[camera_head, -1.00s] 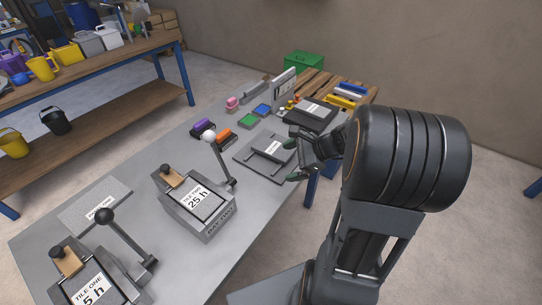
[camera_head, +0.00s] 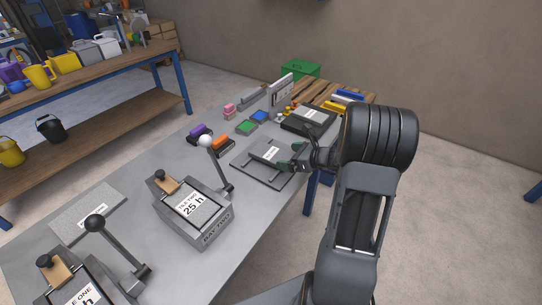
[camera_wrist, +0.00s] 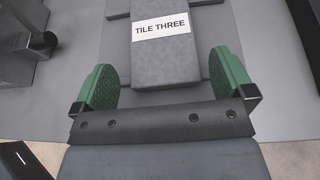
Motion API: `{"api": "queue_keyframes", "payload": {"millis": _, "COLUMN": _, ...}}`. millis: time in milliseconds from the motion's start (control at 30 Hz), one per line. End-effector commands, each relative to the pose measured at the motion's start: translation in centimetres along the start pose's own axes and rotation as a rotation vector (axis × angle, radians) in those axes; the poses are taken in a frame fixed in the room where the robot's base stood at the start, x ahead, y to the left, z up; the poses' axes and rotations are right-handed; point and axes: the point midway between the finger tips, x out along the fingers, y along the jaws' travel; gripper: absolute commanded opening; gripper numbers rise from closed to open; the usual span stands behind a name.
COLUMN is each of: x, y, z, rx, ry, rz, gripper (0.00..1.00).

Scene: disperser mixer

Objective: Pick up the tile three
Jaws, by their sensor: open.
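Tile three is a dark grey piece with a white "TILE THREE" label (camera_wrist: 162,30); in the wrist view its bare near part (camera_wrist: 165,65) shows between my finger pads. In the head view tile three (camera_head: 266,154) lies on a flat grey plate (camera_head: 250,170) near the table's right edge. My gripper (camera_wrist: 165,80) is open, its two green-padded fingers on either side of the tile's near end, with gaps beside it. It also shows in the head view (camera_head: 287,160) at the tile's right side. I cannot tell its exact height above the tile.
A tile-one bay (camera_head: 75,285) is at the front left. Purple and orange items (camera_head: 200,131), a black tray (camera_head: 308,118) and a green box (camera_head: 300,68) lie farther back.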

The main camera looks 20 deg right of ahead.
Motion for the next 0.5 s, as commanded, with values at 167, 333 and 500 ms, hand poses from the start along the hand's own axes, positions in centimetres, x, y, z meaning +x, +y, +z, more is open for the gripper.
{"api": "queue_keyframes", "payload": {"millis": 167, "x": 2.3, "y": 0.0, "z": -0.4, "rx": 0.000, "ry": 0.001, "rz": 0.003, "gripper": 1.00}}
{"api": "queue_keyframes", "payload": {"millis": 333, "x": 4.3, "y": -0.1, "z": -0.5, "rx": -0.001, "ry": 0.001, "rz": 0.003, "gripper": 1.00}}
{"api": "queue_keyframes", "payload": {"millis": 500, "x": 5.0, "y": -0.1, "z": -0.5, "rx": 0.000, "ry": 0.001, "rz": 0.000, "gripper": 1.00}}
